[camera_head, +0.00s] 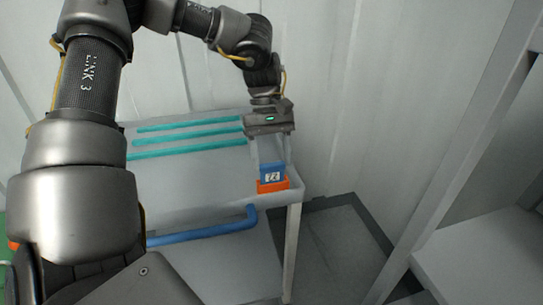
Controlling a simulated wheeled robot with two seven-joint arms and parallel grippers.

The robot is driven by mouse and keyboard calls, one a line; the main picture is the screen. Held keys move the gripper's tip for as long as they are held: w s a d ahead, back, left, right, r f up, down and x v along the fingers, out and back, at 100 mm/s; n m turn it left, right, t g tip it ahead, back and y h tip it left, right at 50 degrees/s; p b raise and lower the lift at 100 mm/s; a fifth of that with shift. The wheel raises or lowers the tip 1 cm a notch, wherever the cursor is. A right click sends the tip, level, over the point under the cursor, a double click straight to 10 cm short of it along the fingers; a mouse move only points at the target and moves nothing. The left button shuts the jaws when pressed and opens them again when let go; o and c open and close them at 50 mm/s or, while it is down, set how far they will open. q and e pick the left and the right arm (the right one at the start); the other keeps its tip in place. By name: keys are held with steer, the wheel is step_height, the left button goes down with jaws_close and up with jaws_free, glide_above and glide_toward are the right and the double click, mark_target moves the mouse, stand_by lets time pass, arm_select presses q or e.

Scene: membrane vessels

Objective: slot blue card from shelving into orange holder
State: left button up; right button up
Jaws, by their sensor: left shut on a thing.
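A blue card (271,174) with a white label stands upright at the right front corner of the grey table. Its lower edge is at the orange holder (273,187), and it appears to sit in the holder's opening. My left gripper (271,158) points down from above and is shut on the top of the blue card. Part of the card is hidden between the fingers. My right gripper does not show.
Several teal rods (190,139) lie on the grey table (215,185) left of the holder. A blue pipe (205,233) runs below its front edge. White shelving (480,255) stands at the right. Walls close off the back.

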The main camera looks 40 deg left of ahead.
arm_select(q)
steer(key=o, duration=1.3)
steer(key=shift+f, duration=0.15)
steer(key=shift+w+a+r, duration=0.1)
steer(key=shift+a+r, duration=0.05)
steer(key=shift+r, duration=0.25)
steer(key=p+v, duration=0.3)
steer(key=v, duration=0.7)
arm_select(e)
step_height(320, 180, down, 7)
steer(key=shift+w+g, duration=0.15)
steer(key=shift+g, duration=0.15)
arm_select(q)
steer(key=shift+w, duration=0.1)
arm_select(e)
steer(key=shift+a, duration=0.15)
